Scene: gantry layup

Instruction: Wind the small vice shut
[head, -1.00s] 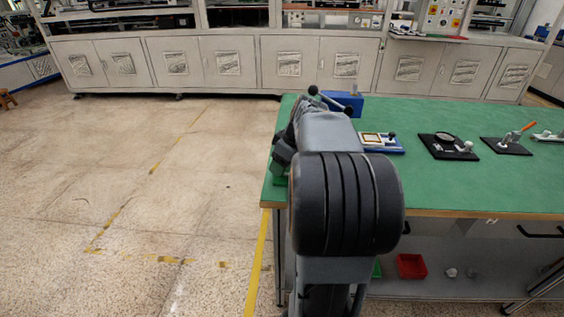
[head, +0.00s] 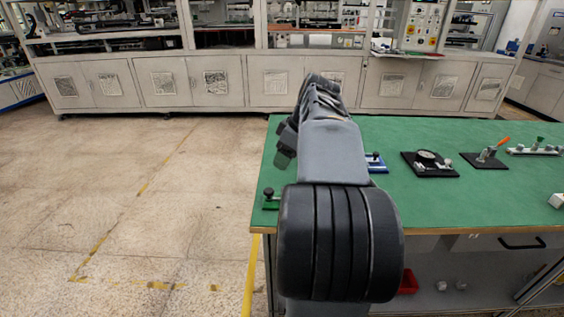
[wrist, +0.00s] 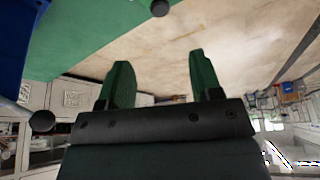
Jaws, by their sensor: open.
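A blue body (wrist: 14,40), probably the small vice, fills the upper left corner of the wrist view. A grey rod ending in a black ball (wrist: 42,121) shows below it, left of my fingers. It looks like one end of the vice's handle. A second black ball (wrist: 160,8) shows at the top edge; I cannot tell what it belongs to. My gripper (wrist: 160,72) is open, with two green fingers apart and nothing between them.
The green bench top (head: 480,205) holds a blue fixture (head: 376,163), a black fixture (head: 430,163), a toggle clamp (head: 487,158) and a small green piece with a black knob (head: 270,200). A red bin (head: 408,283) sits below. The floor to the left is clear.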

